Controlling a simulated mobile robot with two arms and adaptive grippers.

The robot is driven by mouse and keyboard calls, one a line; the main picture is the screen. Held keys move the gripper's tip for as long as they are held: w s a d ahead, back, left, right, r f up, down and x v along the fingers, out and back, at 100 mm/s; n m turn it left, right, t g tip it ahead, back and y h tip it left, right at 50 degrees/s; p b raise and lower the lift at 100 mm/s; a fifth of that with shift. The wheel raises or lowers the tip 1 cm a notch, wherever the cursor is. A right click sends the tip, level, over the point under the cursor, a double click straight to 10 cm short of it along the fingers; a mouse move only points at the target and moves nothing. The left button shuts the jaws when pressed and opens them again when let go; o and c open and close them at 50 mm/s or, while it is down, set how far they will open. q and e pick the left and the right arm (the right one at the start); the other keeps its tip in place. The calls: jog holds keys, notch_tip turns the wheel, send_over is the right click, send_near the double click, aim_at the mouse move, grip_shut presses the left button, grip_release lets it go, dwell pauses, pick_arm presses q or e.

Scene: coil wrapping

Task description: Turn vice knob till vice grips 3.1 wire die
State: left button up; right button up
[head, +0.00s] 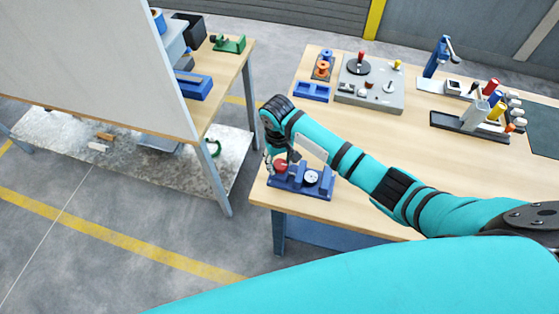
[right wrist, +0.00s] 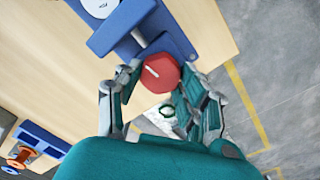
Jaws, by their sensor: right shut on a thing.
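A blue vice (head: 320,184) stands at the near left corner of the right workbench, with a round white dial on it. Its red knob (head: 281,168) points left. My right gripper (head: 279,160) reaches down over the knob and is shut on it. In the right wrist view, the red knob (right wrist: 160,73) with a white mark sits between the gripper's fingers (right wrist: 158,82). The blue vice body (right wrist: 150,30) extends beyond it, joined by a metal shaft. I cannot make out the wire die or the vice's grip on it. My left gripper is out of view.
A second bench (head: 222,80) with a white back panel (head: 95,50) stands left across a gap.

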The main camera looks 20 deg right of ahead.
jog(key=m, duration=1.2)
jog(key=shift+d+m, duration=0.1)
jog(key=shift+m, duration=0.2)
jog(key=shift+r, duration=0.1)
dwell(0.3)
jog(key=o, duration=0.9)
